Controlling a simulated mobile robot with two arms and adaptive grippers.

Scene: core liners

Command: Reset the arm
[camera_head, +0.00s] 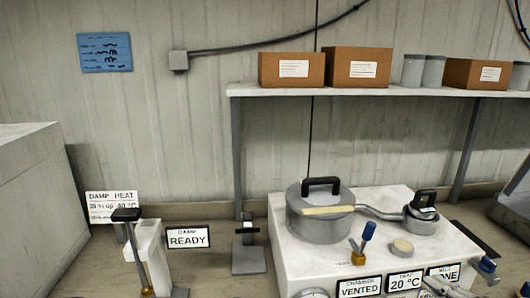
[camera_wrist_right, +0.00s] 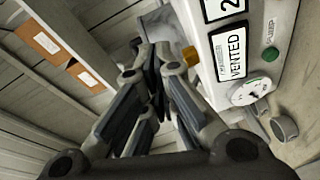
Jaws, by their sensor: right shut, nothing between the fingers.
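My right gripper (camera_wrist_right: 156,75) fills the middle of the right wrist view. Its fingers are drawn together with nothing between them. It is in front of the white apparatus (camera_wrist_right: 285,50), whose "VENTED" label (camera_wrist_right: 232,54) is to the right of the fingers there. In the head view, only grey parts that look like this gripper show at the bottom right edge, low in front of the apparatus. My left gripper is not in either view.
The apparatus top carries a lidded grey pot (camera_head: 318,222), a blue-handled valve (camera_head: 367,236) and a smaller clamped vessel (camera_head: 421,220). A dial (camera_wrist_right: 251,92) is on its front. A shelf (camera_head: 400,91) with boxes is above. A lever stand (camera_head: 147,245) is at the left.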

